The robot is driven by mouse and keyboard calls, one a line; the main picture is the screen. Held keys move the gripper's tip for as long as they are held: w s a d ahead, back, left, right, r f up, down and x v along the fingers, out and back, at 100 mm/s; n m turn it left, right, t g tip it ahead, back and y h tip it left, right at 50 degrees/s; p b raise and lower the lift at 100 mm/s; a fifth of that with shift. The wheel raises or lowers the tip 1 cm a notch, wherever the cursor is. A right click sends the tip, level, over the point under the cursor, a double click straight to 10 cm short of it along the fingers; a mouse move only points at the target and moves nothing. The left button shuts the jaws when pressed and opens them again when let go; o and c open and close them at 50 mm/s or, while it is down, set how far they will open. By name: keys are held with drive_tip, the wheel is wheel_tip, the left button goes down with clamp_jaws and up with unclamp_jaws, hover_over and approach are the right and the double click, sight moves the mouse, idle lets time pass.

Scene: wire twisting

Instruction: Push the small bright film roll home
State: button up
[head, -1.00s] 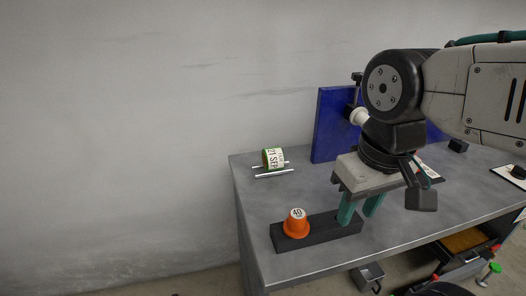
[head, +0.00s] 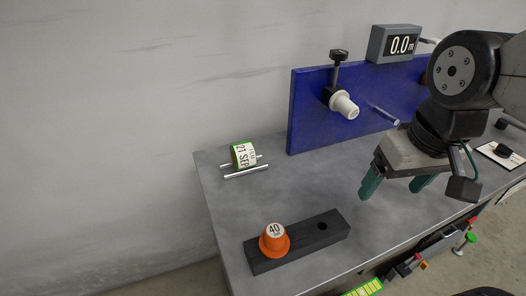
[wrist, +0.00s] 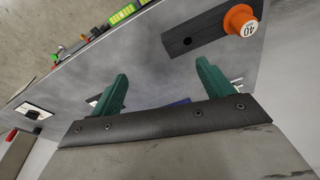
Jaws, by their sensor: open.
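A short green-rimmed roll with a white label reading 21 SEP (head: 244,154) lies on two thin metal rods on the bench. A small white roll (head: 344,104) sits on the front of the upright blue panel (head: 305,110), below a black clamp knob. I cannot tell for sure which is the film roll. My gripper (head: 396,187) is open and empty above the bench, to the right of both rolls and in front of the panel. In the wrist view its two green fingers (wrist: 162,82) are spread with nothing between them.
An orange piece marked 40 (head: 274,242) stands on a dark block (head: 300,246) with an empty hole at its right. A bare metal peg (head: 385,115) sticks out of the panel. A grey display (head: 396,44) reads 0.0. The bench between block and panel is clear.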

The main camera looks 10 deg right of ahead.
drive_tip(key=w+a+f+n+t+y, duration=0.1)
drive_tip(key=w+a+f+t, duration=0.2)
drive_tip(key=w, duration=0.5)
drive_tip(key=w+a+f+n+t+y, duration=0.1)
drive_tip(key=w+a+f, duration=0.2)
drive_tip(key=w+a, duration=0.35)
drive_tip(key=t+y, duration=0.2)
drive_tip(key=t, duration=0.6)
approach(243, 146)
drive_tip(key=w, duration=0.1)
drive_tip(key=shift+n, duration=0.4)
drive_tip(key=x, duration=0.8)
drive_tip(key=shift+a+f, duration=0.15)
drive_tip(key=c, duration=1.1)
